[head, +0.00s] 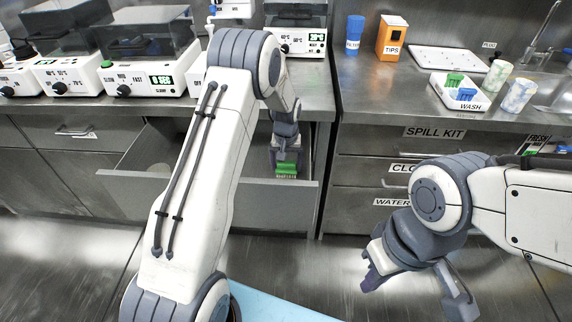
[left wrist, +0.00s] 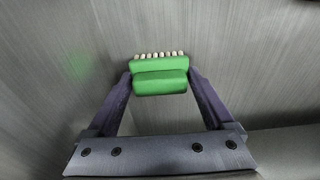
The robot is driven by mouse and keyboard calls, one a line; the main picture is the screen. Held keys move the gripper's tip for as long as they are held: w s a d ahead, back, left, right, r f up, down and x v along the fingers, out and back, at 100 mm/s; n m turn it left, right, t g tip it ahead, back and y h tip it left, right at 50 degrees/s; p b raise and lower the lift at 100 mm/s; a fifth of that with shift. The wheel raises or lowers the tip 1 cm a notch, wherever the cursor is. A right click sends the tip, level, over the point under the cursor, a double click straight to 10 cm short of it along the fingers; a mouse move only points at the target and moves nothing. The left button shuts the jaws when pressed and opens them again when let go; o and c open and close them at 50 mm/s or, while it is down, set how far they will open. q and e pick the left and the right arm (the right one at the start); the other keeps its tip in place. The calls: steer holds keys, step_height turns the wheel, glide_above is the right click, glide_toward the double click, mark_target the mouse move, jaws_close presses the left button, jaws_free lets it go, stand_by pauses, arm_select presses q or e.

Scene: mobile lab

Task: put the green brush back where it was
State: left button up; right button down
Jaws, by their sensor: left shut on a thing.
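The green brush (head: 286,169) is in my left gripper (head: 287,160), over the open drawer (head: 215,190) below the counter. In the left wrist view the brush (left wrist: 160,74) sits between the two fingertips of the left gripper (left wrist: 160,78), with a row of pale bristle tufts along its far edge. Grey metal surfaces lie around it there. I cannot tell whether the brush touches the drawer floor. My right gripper (head: 372,272) is off to the right in front of the cabinets, with its fingers partly hidden; nothing shows in it.
A white wash tray (head: 452,101) holds a green and a blue piece on the right counter. Cups (head: 519,95), an orange tips box (head: 391,38) and a blue filter bottle (head: 354,33) stand there too. Lab machines (head: 148,55) line the left counter. Labelled drawers (head: 380,140) are shut.

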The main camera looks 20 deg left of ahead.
mark_target(286, 171)
arm_select(q)
steer(key=shift+f, duration=0.2)
steer(key=o, duration=1.2)
steer(key=shift+r, duration=0.15)
steer(key=r, duration=0.4)
steer(key=s+r+p, duration=0.1)
steer(key=r, duration=0.3)
steer(key=r+p, duration=0.1)
steer(key=r, duration=0.3)
steer(key=shift+s+d, duration=0.2)
steer(key=shift+d, duration=0.05)
